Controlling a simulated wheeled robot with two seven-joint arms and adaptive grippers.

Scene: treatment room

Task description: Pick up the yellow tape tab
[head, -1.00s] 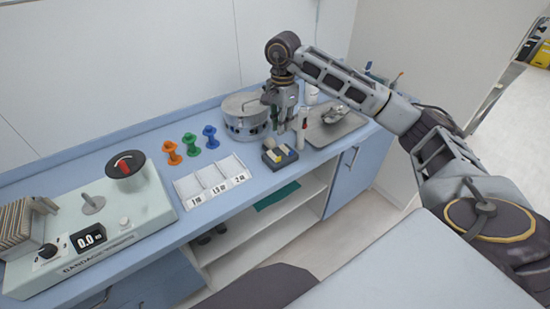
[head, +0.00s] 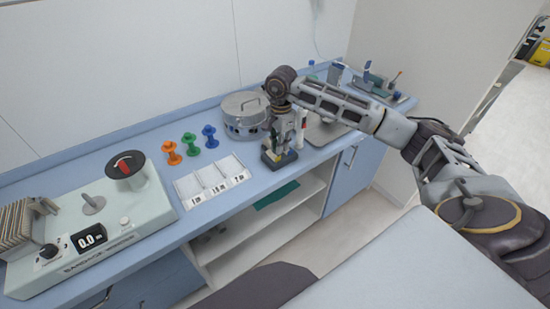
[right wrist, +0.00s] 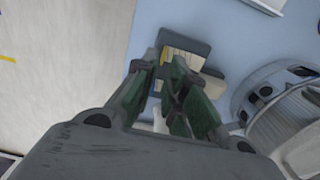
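A small dark holder (head: 279,161) with pale blocks stands near the counter's front edge, in front of the metal pot. In the right wrist view the holder (right wrist: 190,42) shows with cream pieces on it. A thin yellow piece (right wrist: 163,56), probably the yellow tape tab, shows there beside the left fingertip. My right gripper (head: 282,146) points down right over the holder. In the wrist view its fingers (right wrist: 166,72) are apart, with a narrow gap, and I see nothing held. The fingers hide part of the holder and tab. My left gripper is not in view.
A lidded metal pot (head: 244,112) stands close behind the holder, and a metal tray (head: 322,134) lies to its right. A white labelled tray (head: 212,182), coloured spools (head: 190,143) and a bandage machine (head: 92,232) are to the left. The counter's front edge is close.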

